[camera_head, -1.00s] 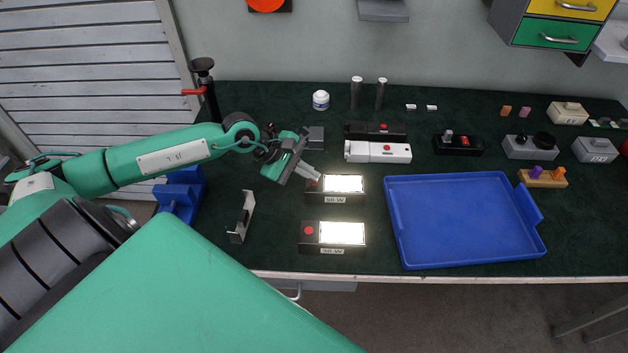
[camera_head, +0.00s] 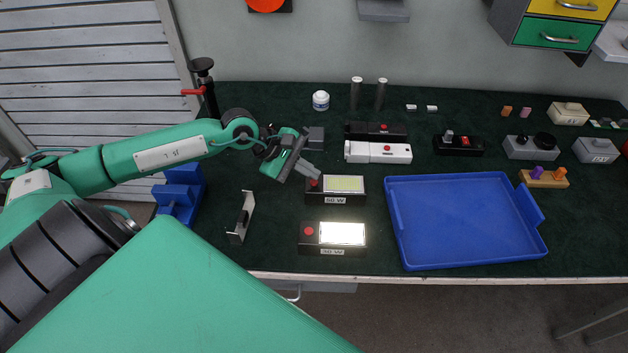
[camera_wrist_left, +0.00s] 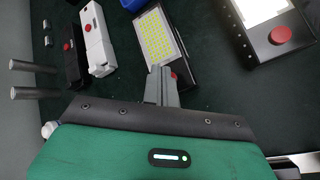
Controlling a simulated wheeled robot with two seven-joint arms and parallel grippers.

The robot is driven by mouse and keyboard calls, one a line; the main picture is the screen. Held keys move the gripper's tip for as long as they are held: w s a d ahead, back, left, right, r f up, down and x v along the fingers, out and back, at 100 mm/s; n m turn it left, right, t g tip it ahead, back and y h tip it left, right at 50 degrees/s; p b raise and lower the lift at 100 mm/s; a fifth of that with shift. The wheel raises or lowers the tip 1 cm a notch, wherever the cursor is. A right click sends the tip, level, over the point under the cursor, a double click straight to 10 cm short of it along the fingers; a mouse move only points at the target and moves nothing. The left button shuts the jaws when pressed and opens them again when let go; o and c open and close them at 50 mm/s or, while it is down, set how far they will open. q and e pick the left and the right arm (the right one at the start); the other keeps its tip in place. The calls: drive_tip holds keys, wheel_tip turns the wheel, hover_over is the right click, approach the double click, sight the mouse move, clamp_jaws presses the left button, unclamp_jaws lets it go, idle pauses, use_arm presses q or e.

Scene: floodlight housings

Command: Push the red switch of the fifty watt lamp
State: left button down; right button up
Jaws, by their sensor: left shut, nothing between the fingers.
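The upper lamp (camera_head: 345,190), whose label seems to read 50 W, is a black housing with a dark, unlit panel of yellow-green cells. Its red switch (camera_head: 313,184) is at the housing's left end. My left gripper (camera_head: 312,171) is shut and empty, its tips just above and beside this switch; I cannot tell whether they touch it. In the left wrist view the shut fingers (camera_wrist_left: 161,86) partly cover the switch (camera_wrist_left: 174,77), beside the cell panel (camera_wrist_left: 157,38). The lower lamp (camera_head: 334,246), apparently labelled 30 W, glows white and has its own red switch (camera_head: 308,231). My right gripper is out of view.
A blue tray (camera_head: 465,262) lies right of the lamps. A grey bracket (camera_head: 243,216) stands to their left. A white housing (camera_head: 378,152) and a black one (camera_head: 375,130) lie behind the upper lamp. A blue fixture (camera_head: 180,194) is below my left arm.

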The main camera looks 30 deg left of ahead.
sight(309, 183)
use_arm(q)
wheel_tip(309, 183, up, 6)
drive_tip(key=shift+p, duration=0.55)
idle(0.7)
